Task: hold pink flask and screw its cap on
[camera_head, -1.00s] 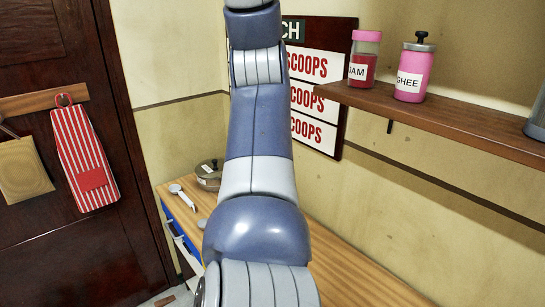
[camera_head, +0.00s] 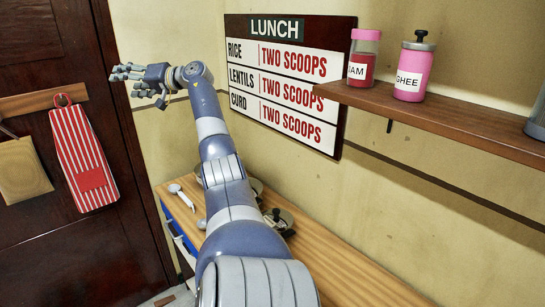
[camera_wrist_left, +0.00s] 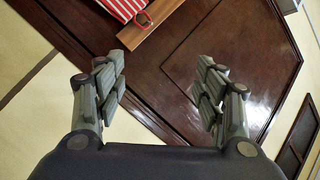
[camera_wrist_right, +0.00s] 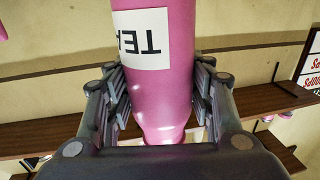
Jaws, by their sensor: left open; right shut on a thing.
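The pink flask (camera_wrist_right: 160,90) fills the middle of the right wrist view, with a white label whose letters, apparently TEA, appear upside down. My right gripper (camera_wrist_right: 163,105) is shut on the flask, a finger set on each side. One end of the flask runs out of the top of that view, and no cap shows. My left gripper (camera_head: 128,82) is open and empty in the head view, raised in front of the wall left of the lunch board. In the left wrist view its fingers (camera_wrist_left: 160,88) stand wide apart with nothing between them.
A wall shelf (camera_head: 430,112) holds a jam jar (camera_head: 363,58) and a pink ghee jar (camera_head: 413,68). Below, a wooden counter (camera_head: 340,275) carries lidded pots (camera_head: 278,221) and a ladle (camera_head: 181,196). A lunch board (camera_head: 290,80) hangs behind.

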